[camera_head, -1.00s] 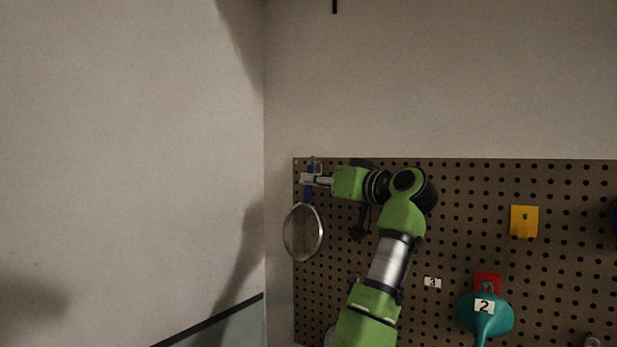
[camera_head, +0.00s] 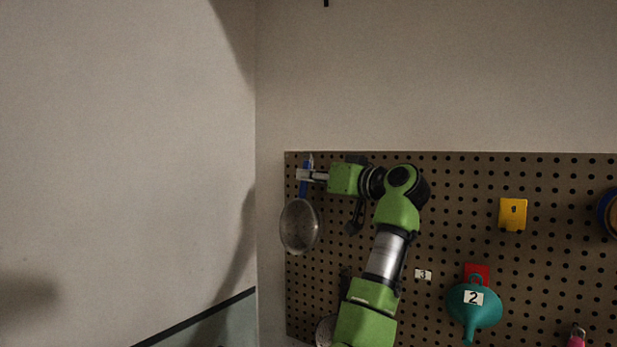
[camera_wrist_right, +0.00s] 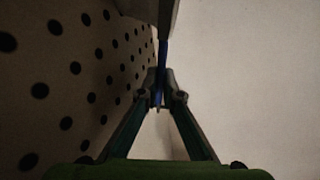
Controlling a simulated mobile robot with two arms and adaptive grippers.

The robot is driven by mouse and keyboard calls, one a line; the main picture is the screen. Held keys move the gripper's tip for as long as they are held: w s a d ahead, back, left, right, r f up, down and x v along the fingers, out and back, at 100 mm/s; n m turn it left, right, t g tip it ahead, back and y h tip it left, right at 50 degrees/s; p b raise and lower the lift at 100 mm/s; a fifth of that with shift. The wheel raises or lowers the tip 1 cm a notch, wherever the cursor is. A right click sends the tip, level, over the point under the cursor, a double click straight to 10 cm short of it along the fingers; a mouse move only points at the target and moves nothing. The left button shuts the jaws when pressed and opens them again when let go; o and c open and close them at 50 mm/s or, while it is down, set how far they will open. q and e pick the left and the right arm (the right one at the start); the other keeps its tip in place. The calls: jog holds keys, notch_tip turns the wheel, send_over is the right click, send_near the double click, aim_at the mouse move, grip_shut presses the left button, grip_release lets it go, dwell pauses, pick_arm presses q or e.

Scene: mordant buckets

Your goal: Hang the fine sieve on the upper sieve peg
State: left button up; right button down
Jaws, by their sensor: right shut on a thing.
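The fine sieve (camera_head: 299,227) has a round grey mesh bowl and a blue handle. It hangs bowl-down in front of the pegboard's upper left corner in the head view. My right gripper (camera_head: 306,175) is shut on the blue handle, above the bowl. In the right wrist view the gripper fingers (camera_wrist_right: 160,92) close on the narrow blue handle (camera_wrist_right: 162,55), with the pegboard close on the left. The upper sieve peg cannot be made out behind the gripper and handle, so I cannot tell whether the sieve touches it. My left gripper is not in view.
The brown pegboard (camera_head: 450,185) carries a teal funnel (camera_head: 474,306) labelled 2, a yellow holder (camera_head: 512,214) and a label 3 (camera_head: 423,274). Another round sieve-like thing (camera_head: 325,330) is partly hidden behind my right arm. Bare wall lies left of the board.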

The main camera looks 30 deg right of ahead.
jog(key=c, duration=2.1)
grip_release()
jog(key=shift+c, duration=0.2)
jog(key=shift+s, duration=0.15)
jog(key=s+d, duration=0.1)
jog(key=s, duration=1)
jog(key=shift+s+d, duration=0.25)
jog(key=shift+s, duration=0.1)
